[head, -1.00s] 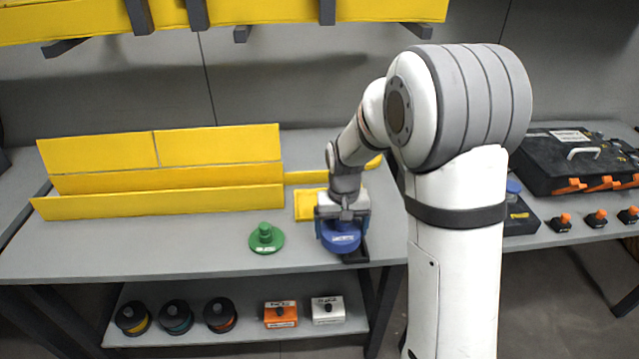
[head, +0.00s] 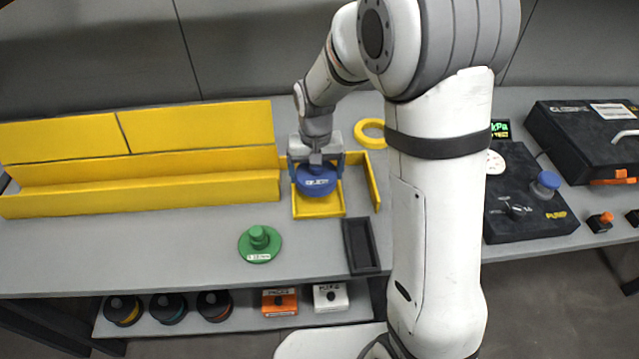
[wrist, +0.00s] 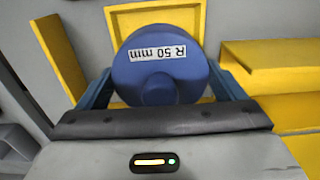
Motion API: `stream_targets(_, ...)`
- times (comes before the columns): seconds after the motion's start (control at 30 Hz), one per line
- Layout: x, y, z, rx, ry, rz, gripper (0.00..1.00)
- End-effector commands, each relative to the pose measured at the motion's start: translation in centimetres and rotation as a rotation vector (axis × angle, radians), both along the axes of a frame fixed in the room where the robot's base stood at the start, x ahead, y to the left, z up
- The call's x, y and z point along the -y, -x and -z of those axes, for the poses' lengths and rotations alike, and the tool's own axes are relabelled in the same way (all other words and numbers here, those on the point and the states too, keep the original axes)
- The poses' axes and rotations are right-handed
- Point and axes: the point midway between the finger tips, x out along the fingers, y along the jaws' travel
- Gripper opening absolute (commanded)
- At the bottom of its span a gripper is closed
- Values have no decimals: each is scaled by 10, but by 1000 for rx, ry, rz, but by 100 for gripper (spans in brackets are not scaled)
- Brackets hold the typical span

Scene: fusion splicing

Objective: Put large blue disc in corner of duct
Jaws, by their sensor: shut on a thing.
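The large blue disc (head: 318,186), labelled "R 50 mm" in the wrist view (wrist: 160,75), is between the fingers of my gripper (head: 317,172). My gripper is shut on it, with one finger on each side. The disc is over the square yellow corner of the duct (head: 318,212), covering its middle; I cannot tell whether it touches the floor of the corner. The long yellow duct (head: 140,195) runs left from the corner. A short yellow wall (head: 373,182) stands on its right.
A green disc with a knob (head: 259,245) stands on the bench front. An empty black tray (head: 347,250) is right of it. A yellow ring (head: 369,132) lies behind the corner. A black device (head: 530,205) and a black case (head: 590,140) are at right.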

Motion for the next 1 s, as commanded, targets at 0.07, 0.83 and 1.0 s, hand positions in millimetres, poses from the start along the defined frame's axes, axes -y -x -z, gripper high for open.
stream_targets(0.07, 1, 0, 10, -1, 0, 3, 64)
stream_targets(0.83, 4, -1, 52, 2, 0, 9, 98)
stream_targets(1.0, 4, -1, 52, 1, 0, 9, 100)
